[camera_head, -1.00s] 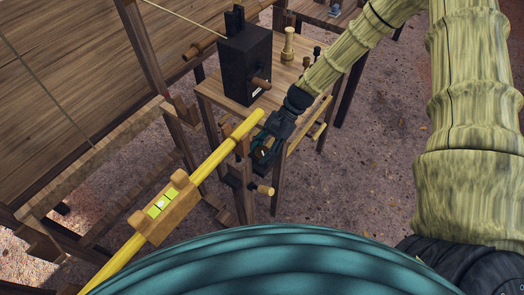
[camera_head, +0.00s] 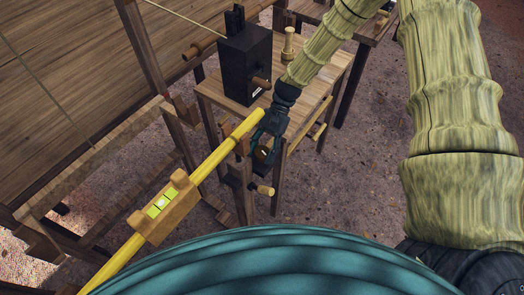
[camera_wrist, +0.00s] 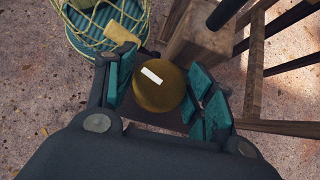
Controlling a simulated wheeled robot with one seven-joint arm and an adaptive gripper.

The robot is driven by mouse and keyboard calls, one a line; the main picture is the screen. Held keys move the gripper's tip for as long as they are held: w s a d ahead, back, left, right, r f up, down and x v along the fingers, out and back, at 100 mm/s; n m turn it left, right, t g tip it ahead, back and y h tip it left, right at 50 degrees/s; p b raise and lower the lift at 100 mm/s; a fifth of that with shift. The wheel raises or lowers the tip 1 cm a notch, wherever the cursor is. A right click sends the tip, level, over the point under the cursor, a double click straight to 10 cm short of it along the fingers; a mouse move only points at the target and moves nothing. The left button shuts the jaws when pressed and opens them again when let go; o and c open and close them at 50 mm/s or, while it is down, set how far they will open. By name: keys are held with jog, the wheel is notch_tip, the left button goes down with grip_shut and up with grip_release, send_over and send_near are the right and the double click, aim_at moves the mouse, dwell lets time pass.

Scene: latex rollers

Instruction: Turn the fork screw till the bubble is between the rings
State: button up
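The fork screw's round brown knob (camera_wrist: 160,88), with a white mark on its face, sits between my finger pads in the wrist view. In the head view my gripper (camera_head: 264,148) is at the far end of a yellow bar (camera_head: 212,161), where the knob is partly hidden. A wooden level block (camera_head: 178,213) sits on the bar. Its yellow-green vial (camera_head: 160,202) shows a pale bubble near the middle; its exact place against the rings is too small to tell.
A wooden table (camera_head: 320,92) behind my gripper carries a black box (camera_head: 245,65) and a turned wooden piece (camera_head: 288,43). Wooden frame posts (camera_head: 150,60) stand at left. A teal basket-like thing (camera_wrist: 105,25) with yellow cord lies beyond the left finger in the wrist view.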

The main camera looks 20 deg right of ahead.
jog(key=shift+o, duration=0.2)
jog(key=v, duration=1.2)
jog(key=shift+d, duration=0.1)
